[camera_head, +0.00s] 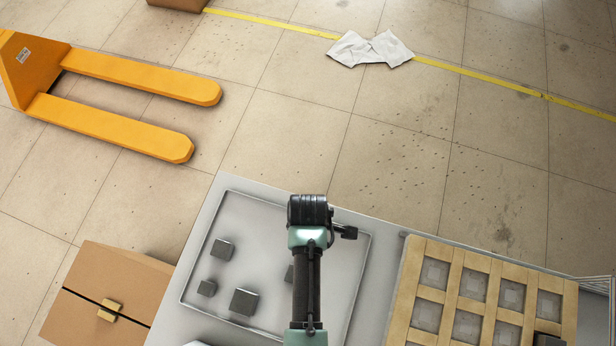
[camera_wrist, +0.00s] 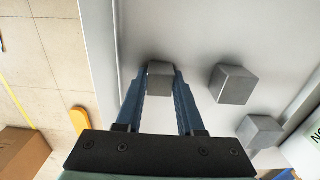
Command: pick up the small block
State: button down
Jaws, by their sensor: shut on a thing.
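In the wrist view, my gripper (camera_wrist: 162,73) is shut on a small dark grey block (camera_wrist: 160,84), with one blue finger on each side of it. The block is at the fingertips, over the light tray; I cannot tell whether it still touches the tray floor. In the head view my fingers are hidden under my arm. A grey block (camera_head: 289,273) peeks out beside the arm there; I cannot tell if it is the held one. Other grey blocks lie in the tray, among them a larger one (camera_head: 243,301) and a smaller one (camera_head: 206,288).
The shallow tray (camera_head: 193,258) sits on a grey table. A wooden grid holder (camera_head: 410,265) with several grey pieces in its cells stands at right. A cardboard box (camera_head: 100,285) is at lower left, a yellow pallet jack (camera_head: 110,115) on the floor beyond.

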notch_tip(320, 180, up, 9)
jog(key=shift+f, duration=0.1)
jog(key=shift+w+r, duration=0.15)
jog(key=shift+r, duration=0.3)
jog(key=w+r+m, duration=0.5)
jog(key=w+m, duration=0.2)
jog(key=m, duration=0.7)
